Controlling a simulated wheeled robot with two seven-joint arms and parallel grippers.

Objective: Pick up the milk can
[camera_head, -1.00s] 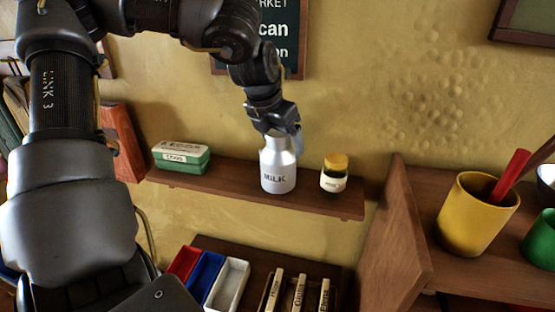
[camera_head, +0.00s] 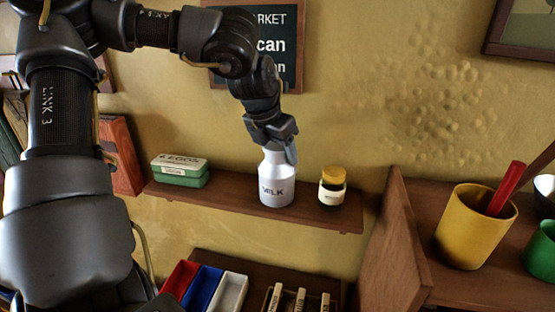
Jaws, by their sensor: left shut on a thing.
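The milk can (camera_head: 276,187) is a silver-white can with a narrow neck and dark "MILK" lettering. It stands upright at the wooden wall shelf (camera_head: 225,201), between a green box and a small jar. My left gripper (camera_head: 281,152) comes down from above and is shut on the can's neck. The gripper's fingers partly hide the top of the can. I cannot tell whether the can's base touches the shelf. My right gripper is not in view.
A green egg box (camera_head: 181,172) is left of the can, and a yellow-lidded jar (camera_head: 332,187) stands close on its right. Red, blue and white trays (camera_head: 228,292) are below. A wooden side panel (camera_head: 398,245) and a yellow cup (camera_head: 473,228) are at right.

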